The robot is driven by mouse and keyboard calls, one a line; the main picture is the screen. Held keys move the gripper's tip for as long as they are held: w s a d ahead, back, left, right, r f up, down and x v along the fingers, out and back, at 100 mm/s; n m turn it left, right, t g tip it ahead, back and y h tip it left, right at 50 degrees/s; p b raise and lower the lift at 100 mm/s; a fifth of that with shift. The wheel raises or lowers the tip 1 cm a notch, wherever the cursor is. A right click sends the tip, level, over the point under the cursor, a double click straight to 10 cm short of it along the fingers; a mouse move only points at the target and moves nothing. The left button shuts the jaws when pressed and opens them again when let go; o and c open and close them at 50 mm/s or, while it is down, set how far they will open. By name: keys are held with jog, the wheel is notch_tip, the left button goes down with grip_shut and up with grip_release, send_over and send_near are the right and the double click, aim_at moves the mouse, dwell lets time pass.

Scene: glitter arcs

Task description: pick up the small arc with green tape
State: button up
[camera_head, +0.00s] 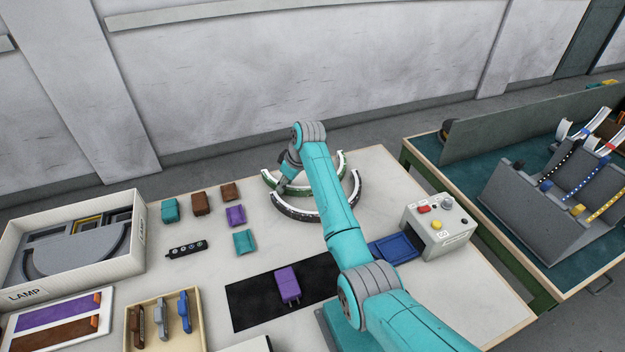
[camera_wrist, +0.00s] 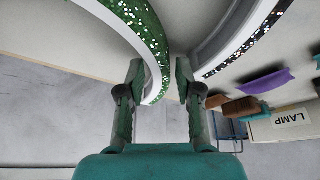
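The arc with green glitter tape (camera_head: 268,179) stands on the pale table, behind a second arc with black speckled tape (camera_head: 305,215). My gripper (camera_head: 282,186) is low over the left end of the green arc. In the wrist view, my gripper (camera_wrist: 160,75) is open, with a finger on each side of the green arc's end (camera_wrist: 151,45). A gap shows between the arc and the right finger; contact with the left finger is unclear. The black-taped arc (camera_wrist: 238,48) lies to the right, outside the fingers. My arm hides part of both arcs in the head view.
Brown, teal and purple blocks (camera_head: 236,215) lie left of the arcs. A LAMP box (camera_head: 120,268) stands at far left. A grey button box (camera_head: 440,228) and blue tray (camera_head: 396,249) are to the right. The table behind the arcs is mostly clear.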

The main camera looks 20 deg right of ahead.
jog(key=shift+w+a+f, duration=0.15)
jog(key=shift+w+f, duration=0.05)
jog(key=shift+f, duration=0.45)
grip_shut()
jog(key=shift+r, duration=0.2)
